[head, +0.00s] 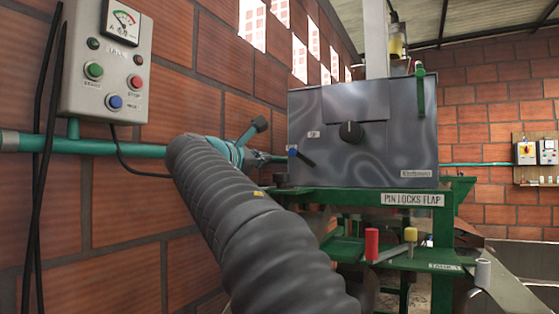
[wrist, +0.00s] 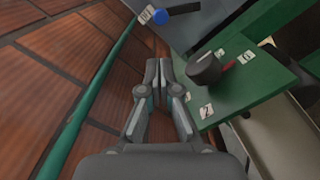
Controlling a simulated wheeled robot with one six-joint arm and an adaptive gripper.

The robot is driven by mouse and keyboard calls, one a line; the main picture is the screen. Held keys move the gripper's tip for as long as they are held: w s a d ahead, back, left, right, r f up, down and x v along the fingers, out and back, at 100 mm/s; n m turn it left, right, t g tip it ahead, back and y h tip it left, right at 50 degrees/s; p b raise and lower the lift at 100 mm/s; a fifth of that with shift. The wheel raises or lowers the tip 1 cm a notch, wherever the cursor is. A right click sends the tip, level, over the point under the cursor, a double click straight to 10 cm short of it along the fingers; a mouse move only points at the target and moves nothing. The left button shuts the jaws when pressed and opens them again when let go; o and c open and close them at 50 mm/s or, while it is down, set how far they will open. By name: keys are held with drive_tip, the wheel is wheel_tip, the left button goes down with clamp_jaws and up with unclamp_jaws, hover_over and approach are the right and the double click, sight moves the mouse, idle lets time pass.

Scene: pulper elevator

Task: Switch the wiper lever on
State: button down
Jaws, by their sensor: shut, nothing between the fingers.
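A short lever with a blue knob (head: 293,152) and black rod sits at the lower left of the grey metal box's front; I take it as the wiper lever, but cannot read its label. In the wrist view the blue knob (wrist: 160,18) is at the top, beside a small white label. My gripper (head: 258,125) is left of the box, mostly hidden by my sleeved arm. In the wrist view my gripper (wrist: 158,68) has its fingertips close together and empty, apart from the blue knob. Whether the lever is on cannot be told.
Below the box are a red handle (head: 372,243) and a yellow knob (head: 411,235). A black knob (wrist: 203,68) stands on a green plate right of my fingers. A teal pipe (wrist: 95,90) runs along the brick wall.

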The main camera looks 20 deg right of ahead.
sight(303, 158)
drive_tip(key=p+x, duration=0.1)
drive_tip(key=x, duration=0.9)
drive_tip(key=shift+p, duration=0.3)
drive_tip(key=shift+s+d+r, duration=0.1)
drive_tip(key=shift+s+d, duration=0.05)
drive_tip(key=shift+s, duration=0.05)
drive_tip(key=shift+m+b, duration=0.35)
drive_tip(key=shift+m, duration=0.05)
